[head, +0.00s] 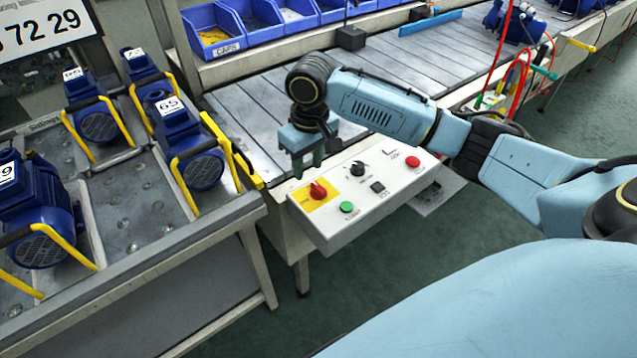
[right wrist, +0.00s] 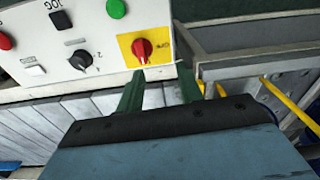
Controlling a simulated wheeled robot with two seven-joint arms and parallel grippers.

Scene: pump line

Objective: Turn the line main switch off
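The line main switch is a red rotary knob (head: 318,190) on a yellow plate at the left end of a white control box (head: 335,228). In the right wrist view the red knob (right wrist: 142,48) shows on its yellow plate, just beyond the fingertips. My right gripper (head: 308,170) is above and behind the knob, fingers pointing down. In the right wrist view its two green fingers (right wrist: 160,88) stand apart with nothing between them. The fingers appear clear of the knob. My left gripper is not in view.
The box also carries a green button (head: 347,207), a black selector (head: 357,168), a black button (head: 377,187) and a red button (head: 412,161). Blue pumps with yellow handles stand on a metal table (head: 215,238) at left. Blue bins (head: 212,30) line the back.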

